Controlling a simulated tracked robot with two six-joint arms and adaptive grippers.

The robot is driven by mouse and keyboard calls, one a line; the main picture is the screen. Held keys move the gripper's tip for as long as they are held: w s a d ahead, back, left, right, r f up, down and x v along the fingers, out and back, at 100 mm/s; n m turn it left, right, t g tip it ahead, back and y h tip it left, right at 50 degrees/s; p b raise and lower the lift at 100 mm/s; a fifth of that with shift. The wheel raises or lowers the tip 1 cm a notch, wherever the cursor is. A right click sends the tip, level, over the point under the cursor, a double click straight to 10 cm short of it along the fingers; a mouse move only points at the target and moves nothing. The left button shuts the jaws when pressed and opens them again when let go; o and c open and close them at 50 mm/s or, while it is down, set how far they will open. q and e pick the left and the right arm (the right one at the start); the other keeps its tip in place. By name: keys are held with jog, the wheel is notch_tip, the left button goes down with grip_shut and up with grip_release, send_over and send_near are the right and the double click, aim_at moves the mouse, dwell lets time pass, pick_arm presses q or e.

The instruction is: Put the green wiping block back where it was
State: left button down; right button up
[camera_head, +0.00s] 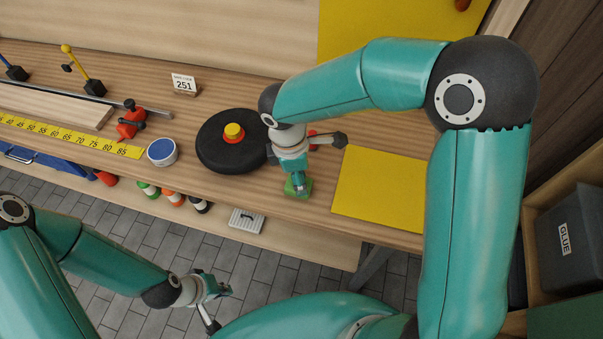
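The green wiping block (304,187) is near the bench's front edge, left of a yellow sheet. My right gripper (297,181) points down at it from above and appears shut on it; the fingers partly cover the block. Whether the block touches the bench top I cannot tell. My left gripper (223,308) is low in front of the bench, over the floor, open and empty, with its fingers spread.
A round black disc (220,158) with a red and yellow knob (233,132) stands left of my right gripper. A blue-topped tin (162,152), a red clamp (131,120) and a yellow ruler (70,139) lie further left. The yellow sheet (382,190) is flat and bare.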

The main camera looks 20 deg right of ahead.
jog(key=shift+r, duration=0.2)
notch_tip(320, 180, up, 12)
jog(key=a, duration=0.1)
jog(key=shift+a, duration=0.25)
jog(key=shift+f, duration=0.15)
dwell(0.4)
